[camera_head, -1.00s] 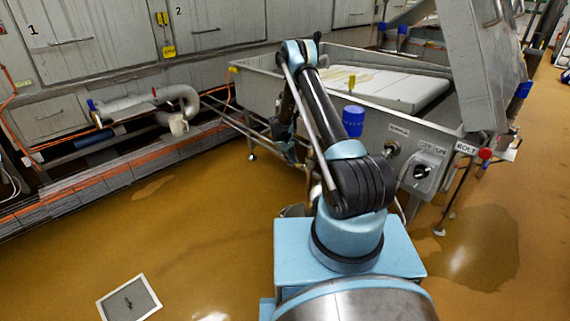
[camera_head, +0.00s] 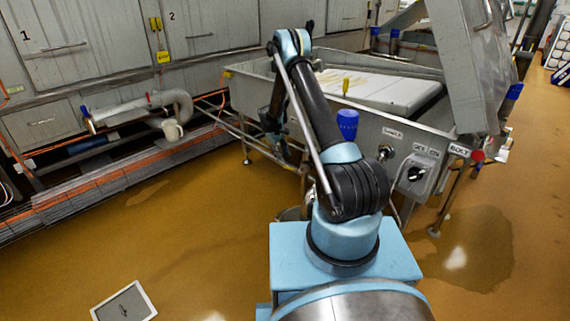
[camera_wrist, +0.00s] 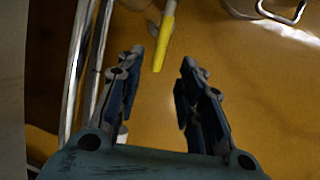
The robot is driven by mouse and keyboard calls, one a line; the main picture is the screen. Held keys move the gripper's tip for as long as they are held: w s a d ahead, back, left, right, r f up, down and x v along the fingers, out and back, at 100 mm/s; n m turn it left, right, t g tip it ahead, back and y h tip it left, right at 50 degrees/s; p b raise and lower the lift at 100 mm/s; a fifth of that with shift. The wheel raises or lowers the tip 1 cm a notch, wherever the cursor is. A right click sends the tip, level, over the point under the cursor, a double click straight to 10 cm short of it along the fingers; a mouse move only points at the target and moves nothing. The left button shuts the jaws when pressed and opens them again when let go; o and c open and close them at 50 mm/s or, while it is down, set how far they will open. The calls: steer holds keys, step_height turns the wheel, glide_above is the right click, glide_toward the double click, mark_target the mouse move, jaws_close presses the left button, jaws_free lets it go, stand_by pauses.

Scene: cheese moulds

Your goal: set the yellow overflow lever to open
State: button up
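A yellow lever (camera_wrist: 164,42) hangs into the top middle of the wrist view, in front of my gripper (camera_wrist: 160,88) and roughly in line with the gap between the fingers. The fingers are open and empty, and the lever appears apart from them. Its upper end is cut off by the frame edge. In the head view my gripper (camera_head: 277,136) hangs beside the left part of the steel vat (camera_head: 365,118), largely hidden by my arm. I cannot make out the same lever there.
Steel tubes (camera_wrist: 91,60) run close to the left finger, and a bent metal handle (camera_wrist: 282,12) is at upper right. A blue cap (camera_head: 347,122) and an off/on switch box (camera_head: 417,173) are on the vat's near side. Open floor (camera_head: 190,235) lies at left.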

steer(key=v, duration=0.4)
steer(key=shift+r, duration=0.2)
